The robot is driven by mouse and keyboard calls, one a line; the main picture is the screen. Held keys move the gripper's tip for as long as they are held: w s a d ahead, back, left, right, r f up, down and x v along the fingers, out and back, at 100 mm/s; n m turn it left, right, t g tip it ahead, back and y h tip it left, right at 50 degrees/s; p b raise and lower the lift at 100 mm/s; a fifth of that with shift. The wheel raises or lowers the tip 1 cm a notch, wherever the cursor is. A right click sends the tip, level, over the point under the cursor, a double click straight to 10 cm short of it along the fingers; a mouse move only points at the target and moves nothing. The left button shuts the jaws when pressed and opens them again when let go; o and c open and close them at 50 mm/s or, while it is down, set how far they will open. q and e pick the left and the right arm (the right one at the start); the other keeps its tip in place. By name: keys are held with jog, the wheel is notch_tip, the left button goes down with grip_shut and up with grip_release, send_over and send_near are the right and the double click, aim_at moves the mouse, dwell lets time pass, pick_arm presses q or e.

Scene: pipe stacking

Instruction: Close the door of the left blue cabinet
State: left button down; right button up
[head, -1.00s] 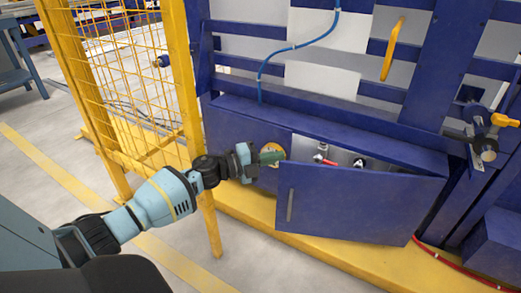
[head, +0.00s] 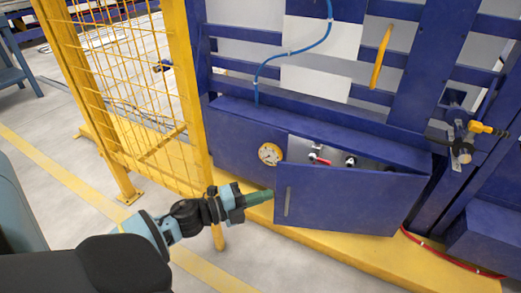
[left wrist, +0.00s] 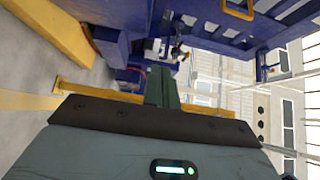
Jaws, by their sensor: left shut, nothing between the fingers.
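The blue cabinet (head: 232,145) stands low in the middle of the head view. Its door (head: 350,203) hangs ajar, tilted out from the front, with a grey handle (head: 288,201) near its left edge. A gap at the top shows valves and a red lever inside. My left gripper (head: 268,195) is shut and empty, its green fingertips close to the door's left edge. I cannot tell whether they touch it. In the left wrist view the shut fingers (left wrist: 160,88) point ahead, and the door is not clear there. My right gripper is not in view.
A round gauge (head: 270,153) sits on the cabinet front left of the door. A yellow mesh fence (head: 130,90) with posts stands left, near my left arm. A yellow base strip (head: 330,247) runs below the cabinet. The grey floor at left is open.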

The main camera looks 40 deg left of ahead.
aim_at(300, 168)
pick_arm(q)
jog(key=shift+f, duration=0.1)
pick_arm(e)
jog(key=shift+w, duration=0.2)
